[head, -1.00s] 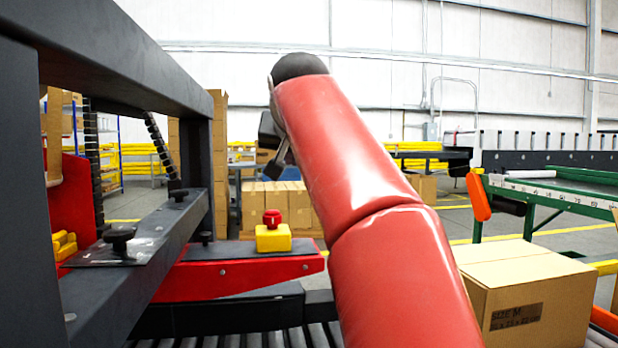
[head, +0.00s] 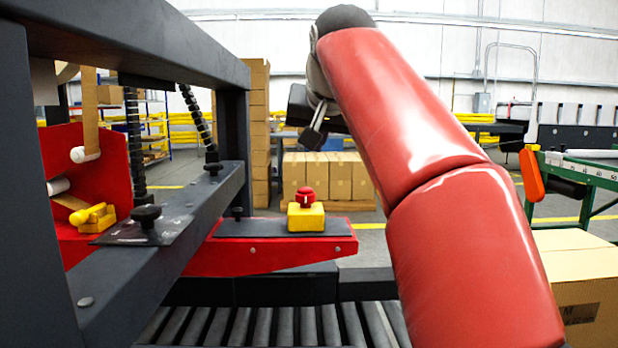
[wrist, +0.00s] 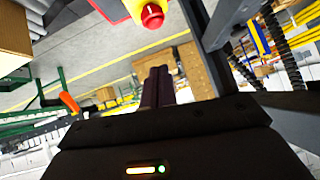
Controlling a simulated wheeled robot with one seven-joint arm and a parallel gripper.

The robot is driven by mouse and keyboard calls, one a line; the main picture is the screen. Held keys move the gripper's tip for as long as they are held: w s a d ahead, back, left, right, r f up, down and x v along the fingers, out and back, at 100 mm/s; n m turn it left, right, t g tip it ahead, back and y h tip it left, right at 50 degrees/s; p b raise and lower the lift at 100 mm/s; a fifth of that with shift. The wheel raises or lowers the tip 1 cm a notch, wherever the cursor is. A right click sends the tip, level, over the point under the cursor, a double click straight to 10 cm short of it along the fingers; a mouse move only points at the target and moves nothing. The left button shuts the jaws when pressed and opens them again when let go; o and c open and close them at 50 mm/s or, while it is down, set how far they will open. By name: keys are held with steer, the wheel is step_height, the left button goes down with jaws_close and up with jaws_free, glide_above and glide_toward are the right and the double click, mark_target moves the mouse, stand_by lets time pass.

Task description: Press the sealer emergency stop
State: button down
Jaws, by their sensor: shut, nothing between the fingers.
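The sealer emergency stop is a red mushroom button (head: 306,195) on a yellow box (head: 305,217), on the dark top of a red arm of the machine. In the wrist view the red button (wrist: 152,16) shows at the top, beyond and apart from the fingertips. My gripper (head: 313,135) is in the air above and a little behind the button in the head view, partly hidden by my red arm. In the wrist view the fingers of my gripper (wrist: 157,72) are together and empty.
The sealer's dark frame (head: 240,140) stands at the left, with black knobs (head: 147,214) on its rail. Rollers (head: 270,325) run below. A carton (head: 580,275) is at the lower right. Stacked boxes (head: 340,175) stand behind the button.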

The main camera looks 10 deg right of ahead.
glide_above(308, 192)
steer(key=s, duration=0.1)
step_height(308, 192, down, 4)
step_height(308, 192, down, 3)
steer(key=shift+r, duration=0.1)
steer(key=shift+w+f, duration=0.15)
steer(key=shift+f, duration=0.4)
steer(key=shift+f+b, duration=0.7)
steer(key=shift+f, duration=0.55)
steer(key=p+v, duration=0.1)
steer(key=v, duration=0.8)
steer(key=shift+w+r, duration=0.25)
steer(key=shift+r, duration=0.05)
